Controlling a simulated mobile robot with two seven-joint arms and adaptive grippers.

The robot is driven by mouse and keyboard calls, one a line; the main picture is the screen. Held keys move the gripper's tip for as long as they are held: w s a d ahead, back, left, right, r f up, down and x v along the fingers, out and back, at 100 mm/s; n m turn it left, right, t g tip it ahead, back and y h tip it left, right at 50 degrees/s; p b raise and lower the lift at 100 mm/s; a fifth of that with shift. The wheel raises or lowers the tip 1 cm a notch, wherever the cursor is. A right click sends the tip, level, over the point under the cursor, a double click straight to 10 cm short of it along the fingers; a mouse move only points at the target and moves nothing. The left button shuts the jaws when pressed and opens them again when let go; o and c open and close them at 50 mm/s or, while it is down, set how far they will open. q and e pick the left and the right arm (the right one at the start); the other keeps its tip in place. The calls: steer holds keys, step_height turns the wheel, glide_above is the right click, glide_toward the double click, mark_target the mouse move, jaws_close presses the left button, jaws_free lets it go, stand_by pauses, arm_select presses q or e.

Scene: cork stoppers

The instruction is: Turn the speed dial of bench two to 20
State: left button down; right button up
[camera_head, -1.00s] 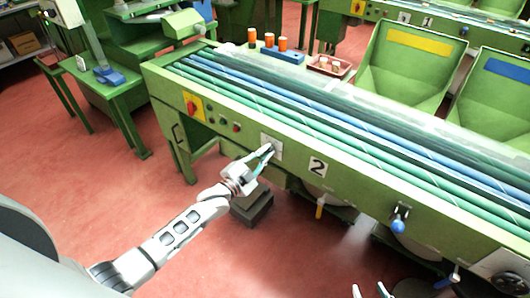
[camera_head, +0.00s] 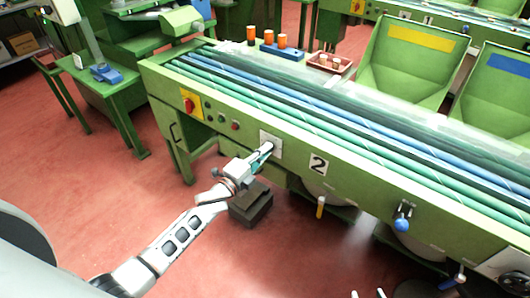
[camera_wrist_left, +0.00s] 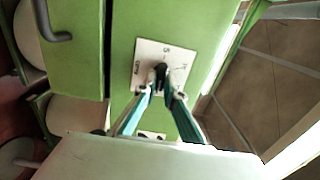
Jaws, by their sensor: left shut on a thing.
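The speed dial of bench two sits on a pale square plate (camera_head: 277,137) on the green front panel, left of the "2" sign (camera_head: 318,166). My left gripper (camera_head: 266,150) reaches it from the front and covers most of the dial. In the left wrist view the black dial knob (camera_wrist_left: 160,71) is between the fingertips, which are closed on it. The plate (camera_wrist_left: 148,52) bears small marks around the knob, too small and turned to read surely. My right gripper (camera_head: 368,294) shows only two pale fingertips, apart, at the bottom edge; nothing shows between them.
A red switch on a yellow plate (camera_head: 191,104) and small buttons (camera_head: 235,126) lie left of the dial. A blue-knobbed lever (camera_head: 402,222) is to the right. A dark block (camera_head: 251,203) stands below my left gripper. The red floor is clear to the left.

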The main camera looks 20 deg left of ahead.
arm_select(q)
steer(key=shift+w+d+r, duration=0.1)
steer(key=shift+d+r, duration=0.1)
steer(key=shift+r, duration=0.2)
steer(key=c, duration=2.1)
jaws_free()
steer(key=shift+c, duration=0.2)
steer(key=shift+f, duration=0.1)
steer(key=v, duration=1.2)
steer(key=shift+f, duration=0.2)
